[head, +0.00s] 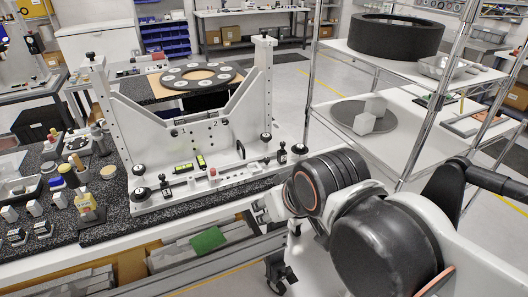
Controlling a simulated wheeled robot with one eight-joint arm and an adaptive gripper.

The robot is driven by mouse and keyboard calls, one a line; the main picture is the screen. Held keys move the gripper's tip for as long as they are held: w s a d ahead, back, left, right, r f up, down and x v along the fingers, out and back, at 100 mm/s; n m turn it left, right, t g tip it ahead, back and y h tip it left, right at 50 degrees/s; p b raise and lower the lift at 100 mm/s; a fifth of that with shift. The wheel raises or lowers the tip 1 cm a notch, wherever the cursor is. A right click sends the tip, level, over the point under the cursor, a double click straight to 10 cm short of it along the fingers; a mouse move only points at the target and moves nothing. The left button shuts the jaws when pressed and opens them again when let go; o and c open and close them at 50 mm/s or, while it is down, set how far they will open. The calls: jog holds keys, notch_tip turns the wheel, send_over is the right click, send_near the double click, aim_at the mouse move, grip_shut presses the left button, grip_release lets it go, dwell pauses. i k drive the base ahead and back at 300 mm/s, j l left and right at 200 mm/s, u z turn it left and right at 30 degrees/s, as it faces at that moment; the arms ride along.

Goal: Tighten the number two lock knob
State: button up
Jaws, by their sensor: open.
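The white mirror fixture (205,158) stands upright on a dark speckled table. Two small black knobs sit side by side on its front plate. The right one, by the label 2, is the number two lock knob (215,114); the left one (173,133) is by the label 1. My gripper (262,209) is low at the right front of the fixture, partly hidden by my own wrist. It is open, below and to the right of the number two knob and apart from it. Nothing shows between its fingers.
Round black knobs stand on the fixture's base, at left (139,170) and right (266,138). A dark ring plate (196,66) with pale discs lies behind the fixture. Small bottles and blocks crowd the table's left end. A wire-post shelf (385,140) stands to the right.

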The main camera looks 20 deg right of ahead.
aim_at(299, 150)
jog(key=i+l, duration=0.15)
jog(key=l, duration=0.2)
jog(key=i+l, duration=0.1)
jog(key=l, duration=0.25)
jog(key=i+l, duration=0.15)
jog(key=l, duration=0.2)
jog(key=i+l, duration=0.1)
jog(key=l, duration=0.25)
